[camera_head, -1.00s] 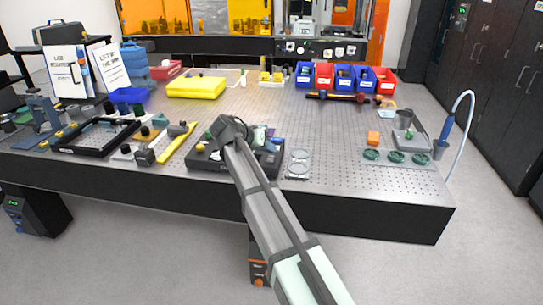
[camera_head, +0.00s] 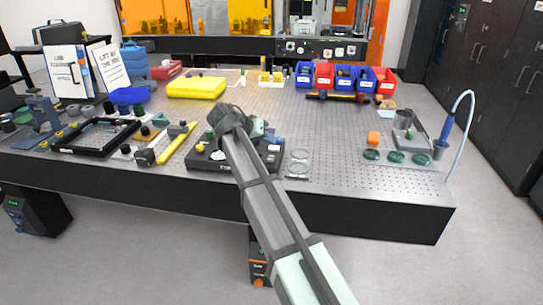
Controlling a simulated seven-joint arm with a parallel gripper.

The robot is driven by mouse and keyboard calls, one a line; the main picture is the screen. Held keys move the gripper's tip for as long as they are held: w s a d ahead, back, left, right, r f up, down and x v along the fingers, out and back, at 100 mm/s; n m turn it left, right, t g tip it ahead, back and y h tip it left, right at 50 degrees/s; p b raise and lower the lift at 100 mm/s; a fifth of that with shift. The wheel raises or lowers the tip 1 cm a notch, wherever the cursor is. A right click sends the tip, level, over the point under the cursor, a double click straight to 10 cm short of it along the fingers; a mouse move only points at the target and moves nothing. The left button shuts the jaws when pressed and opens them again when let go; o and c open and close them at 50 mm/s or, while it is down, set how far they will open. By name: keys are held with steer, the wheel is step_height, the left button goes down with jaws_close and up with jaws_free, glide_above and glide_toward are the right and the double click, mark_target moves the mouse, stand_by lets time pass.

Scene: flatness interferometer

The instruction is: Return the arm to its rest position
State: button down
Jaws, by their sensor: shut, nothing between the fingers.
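My arm (camera_head: 262,190) reaches up from the bottom of the picture over the front edge of the bench. Its dark wrist joint (camera_head: 228,120) is above a black instrument base (camera_head: 205,160) with a pale round part and a yellow knob. My gripper (camera_head: 268,134) shows only in small part beyond the wrist, to its right, over the back of that base. It is shut and I see nothing held in it. The fingertips are mostly hidden, and I cannot tell how high they are above the base.
The perforated bench (camera_head: 330,185) holds clear round optics (camera_head: 299,160) right of the base and a yellow bar (camera_head: 177,143) to its left. Green discs (camera_head: 396,157) lie at right. Coloured bins (camera_head: 345,76) and a yellow case (camera_head: 196,87) stand behind. The middle of the bench is clear.

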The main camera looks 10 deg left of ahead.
steer(key=shift+s+r, duration=0.15)
steer(key=shift+r, duration=0.75)
